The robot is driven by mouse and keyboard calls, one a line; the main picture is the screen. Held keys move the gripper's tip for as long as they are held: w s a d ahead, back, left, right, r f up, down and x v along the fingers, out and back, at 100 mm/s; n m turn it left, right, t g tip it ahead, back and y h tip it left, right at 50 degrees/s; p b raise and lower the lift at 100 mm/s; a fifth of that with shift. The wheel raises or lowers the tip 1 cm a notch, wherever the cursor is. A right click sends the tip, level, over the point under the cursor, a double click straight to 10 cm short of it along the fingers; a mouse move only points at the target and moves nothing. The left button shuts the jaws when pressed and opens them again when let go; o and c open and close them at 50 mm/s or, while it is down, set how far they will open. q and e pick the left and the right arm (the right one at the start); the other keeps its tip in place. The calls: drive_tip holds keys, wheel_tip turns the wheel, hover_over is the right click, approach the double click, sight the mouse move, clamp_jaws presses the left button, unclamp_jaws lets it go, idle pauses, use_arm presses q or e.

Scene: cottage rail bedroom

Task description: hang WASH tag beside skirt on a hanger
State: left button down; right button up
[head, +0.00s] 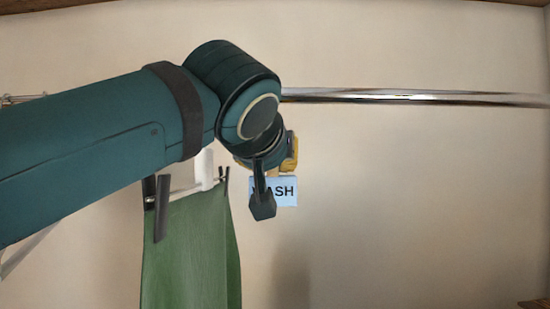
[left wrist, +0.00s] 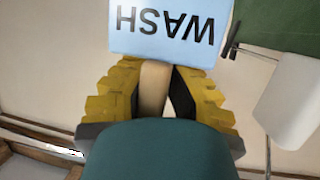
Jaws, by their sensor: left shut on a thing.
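The pale blue WASH tag (head: 286,192) shows below my left gripper in the head view, partly covered by a dark part of my arm. In the left wrist view the tag (left wrist: 167,28) is large, with its lettering upside down. My left gripper (left wrist: 155,75) has yellow fingers shut on a tan piece (left wrist: 153,90) at the tag's edge. The green skirt (head: 196,255) hangs to the left of the tag from a hanger bar (head: 186,191) with dark clips. The hanger's top is hidden behind my arm. The skirt (left wrist: 282,24) also shows in the wrist view.
A shiny metal rail (head: 400,97) runs to the right from behind my arm, with its visible stretch empty. A white piece (head: 205,168) stands at the hanger bar. The plain wall (head: 430,200) is behind; the space right of the tag is clear.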

use_arm(q)
drive_tip(key=shift+s, duration=0.1)
drive_tip(key=shift+f, duration=0.1)
drive_tip(key=shift+f+b, duration=0.3)
drive_tip(key=shift+b, duration=0.1)
idle(0.6)
drive_tip(key=c, duration=0.9)
unclamp_jaws()
drive_tip(key=shift+c, duration=0.2)
drive_tip(key=v, duration=1.2)
